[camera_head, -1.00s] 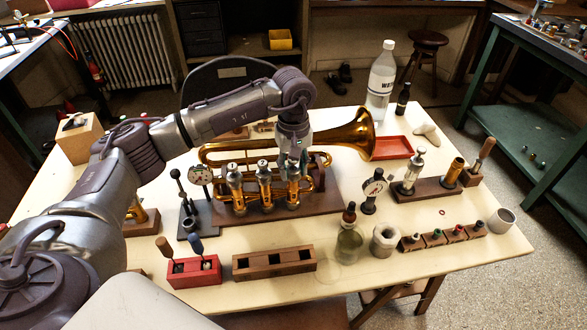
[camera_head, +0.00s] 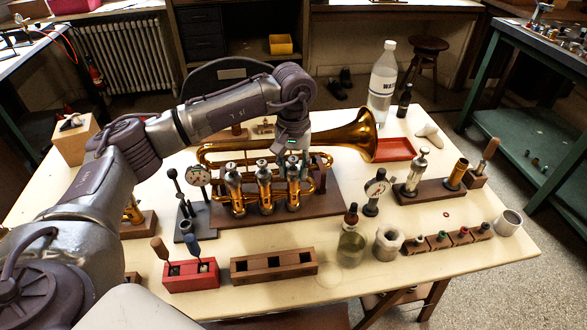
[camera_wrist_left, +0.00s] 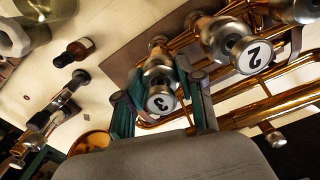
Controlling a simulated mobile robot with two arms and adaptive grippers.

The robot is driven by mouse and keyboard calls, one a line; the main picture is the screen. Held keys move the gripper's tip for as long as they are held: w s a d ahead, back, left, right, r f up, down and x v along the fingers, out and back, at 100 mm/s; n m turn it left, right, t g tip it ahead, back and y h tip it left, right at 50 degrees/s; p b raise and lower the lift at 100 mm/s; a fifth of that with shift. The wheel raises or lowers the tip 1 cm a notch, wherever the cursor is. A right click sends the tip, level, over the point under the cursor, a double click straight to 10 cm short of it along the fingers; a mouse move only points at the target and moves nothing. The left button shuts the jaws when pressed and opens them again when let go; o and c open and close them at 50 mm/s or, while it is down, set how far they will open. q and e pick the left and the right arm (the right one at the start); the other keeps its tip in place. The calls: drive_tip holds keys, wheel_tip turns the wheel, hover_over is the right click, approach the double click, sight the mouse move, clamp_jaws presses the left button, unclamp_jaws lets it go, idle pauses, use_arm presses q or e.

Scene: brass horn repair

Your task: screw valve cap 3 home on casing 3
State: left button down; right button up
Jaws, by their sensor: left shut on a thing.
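The brass horn (camera_head: 345,135) lies in a wooden holder, its bell to the right. Its three upright casings stand in a row, and casing 3 (camera_head: 293,193) is the right-hand one. Valve cap 3 (camera_wrist_left: 161,101), a silver cap with a white disc marked 3, is at the top of casing 3 (camera_wrist_left: 157,68). My left gripper (camera_wrist_left: 158,88) is shut on valve cap 3, a finger on either side. In the head view my left gripper (camera_head: 294,160) is over casing 3 and partly hides the cap. The frames do not show how far the cap is threaded. My right gripper is not in view.
Cap 2 (camera_wrist_left: 252,57) sits close beside the gripper. A dial gauge (camera_head: 199,177) stands left of the horn, another (camera_head: 375,190) to the right. A wooden block with square holes (camera_head: 273,264), a red tool block (camera_head: 190,276) and a brown bottle (camera_head: 351,216) are in front.

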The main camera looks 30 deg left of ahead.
use_arm(q)
drive_tip(key=shift+f+m+b, duration=0.1)
drive_tip(key=shift+m+b, duration=0.4)
drive_tip(key=shift+m, duration=0.2)
drive_tip(key=shift+m+b, duration=0.4)
drive_tip(key=shift+m, duration=0.6)
drive_tip(key=shift+a+m, duration=0.1)
drive_tip(key=shift+m, duration=0.7)
drive_tip(key=shift+b, duration=0.3)
drive_tip(key=m+b, duration=0.1)
drive_tip(key=m, duration=0.1)
drive_tip(key=shift+m, duration=0.3)
drive_tip(key=m, duration=0.2)
drive_tip(key=shift+m, duration=0.3)
drive_tip(key=c, duration=0.6)
unclamp_jaws()
drive_tip(key=shift+c, duration=0.2)
